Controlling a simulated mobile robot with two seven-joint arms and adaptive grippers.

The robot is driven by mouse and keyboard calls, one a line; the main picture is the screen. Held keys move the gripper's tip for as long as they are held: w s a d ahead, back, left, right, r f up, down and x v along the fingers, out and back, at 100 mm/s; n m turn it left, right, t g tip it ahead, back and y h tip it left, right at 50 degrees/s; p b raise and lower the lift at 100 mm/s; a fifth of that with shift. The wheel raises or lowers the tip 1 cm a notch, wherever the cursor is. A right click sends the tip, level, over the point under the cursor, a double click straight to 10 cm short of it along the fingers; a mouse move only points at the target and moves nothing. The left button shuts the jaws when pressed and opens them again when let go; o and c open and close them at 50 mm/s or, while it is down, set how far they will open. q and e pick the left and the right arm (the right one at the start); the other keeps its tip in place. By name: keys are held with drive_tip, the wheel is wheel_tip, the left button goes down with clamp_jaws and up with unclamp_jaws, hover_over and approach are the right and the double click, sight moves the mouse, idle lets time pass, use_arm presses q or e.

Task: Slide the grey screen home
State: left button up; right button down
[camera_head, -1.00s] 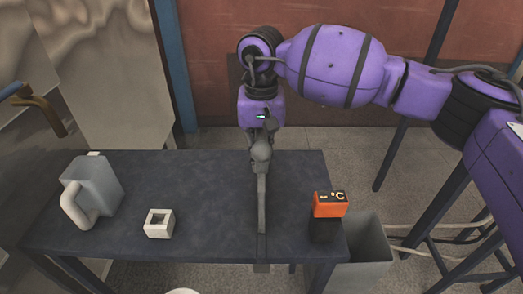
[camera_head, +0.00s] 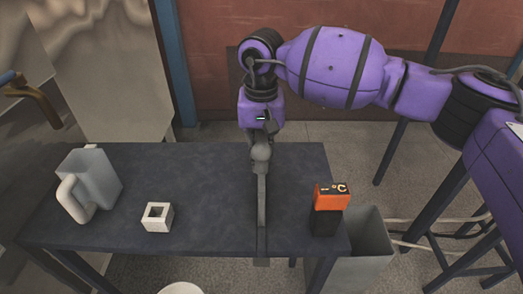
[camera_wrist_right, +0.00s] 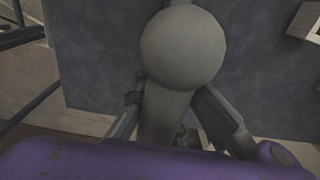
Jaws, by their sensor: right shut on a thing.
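The grey screen (camera_head: 262,205) shows nearly edge-on in the head view, as a narrow upright strip across the table from its back part to its front edge. A rounded grey knob (camera_head: 261,152) shows at its far end. It also shows close up in the right wrist view as a pale ball (camera_wrist_right: 185,45) on a stem. My right gripper (camera_head: 262,135) is at this far end. In the right wrist view its fingers (camera_wrist_right: 170,110) lie on both sides of the stem, shut on it. The exact contact is partly hidden. My left gripper is not in view.
The dark table (camera_head: 195,185) holds a grey jug (camera_head: 93,185) and a white block with a square hole (camera_head: 157,217) left of the screen. An orange and black device (camera_head: 331,205) stands on the right. A grey bin (camera_head: 362,250) is beside the table. Table surface between is clear.

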wheel_tip(320, 180, down, 10)
drive_tip(key=b, duration=0.4)
drive_tip(key=shift+r, duration=0.15)
idle(2.9)
drive_tip(key=c, duration=1.8)
unclamp_jaws()
drive_tip(key=shift+o, duration=0.3)
drive_tip(key=shift+s, duration=0.1)
wheel_tip(320, 180, up, 12)
drive_tip(key=shift+r, duration=0.1)
